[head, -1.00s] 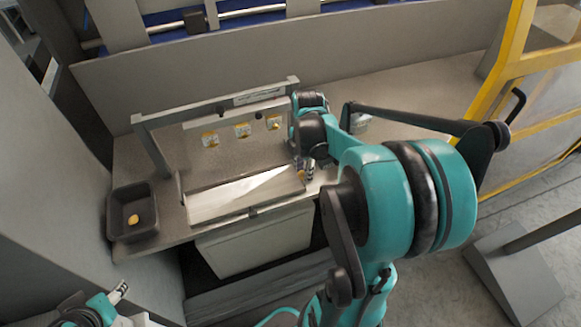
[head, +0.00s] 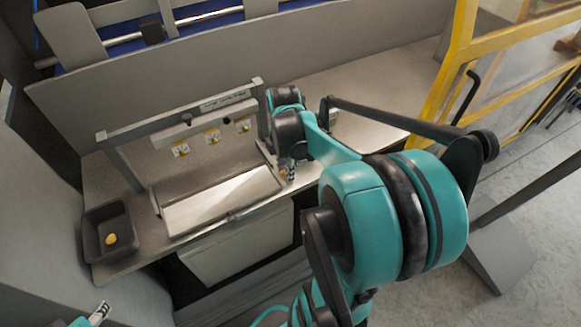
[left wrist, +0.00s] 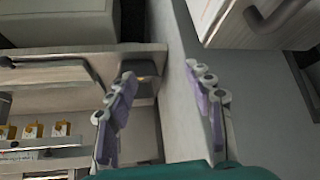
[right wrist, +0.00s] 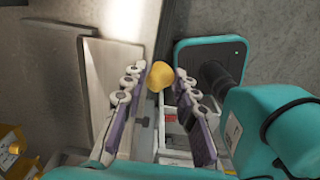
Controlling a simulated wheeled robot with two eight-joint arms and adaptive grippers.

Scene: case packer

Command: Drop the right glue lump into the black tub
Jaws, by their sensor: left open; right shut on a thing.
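The right glue lump (right wrist: 160,76) is a small yellow blob held between the fingertips of my right gripper (right wrist: 158,80). In the head view my right gripper (head: 288,172) is beside the right end of the pale sloped plate. The black tub (head: 90,240) stands at the left end of the bench, well apart from the right gripper, with another yellow lump (head: 111,239) inside. My left gripper (head: 100,312) is low at the left edge of the head view. In the left wrist view its fingers (left wrist: 163,78) are spread and empty, with the tub (left wrist: 147,91) beyond them.
A grey frame (head: 180,113) stands over the bench, with several yellow-and-white pieces (head: 212,136) behind the plate (head: 222,200). A white box (head: 240,246) is below the plate. A yellow-framed guard (head: 455,60) stands at the right.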

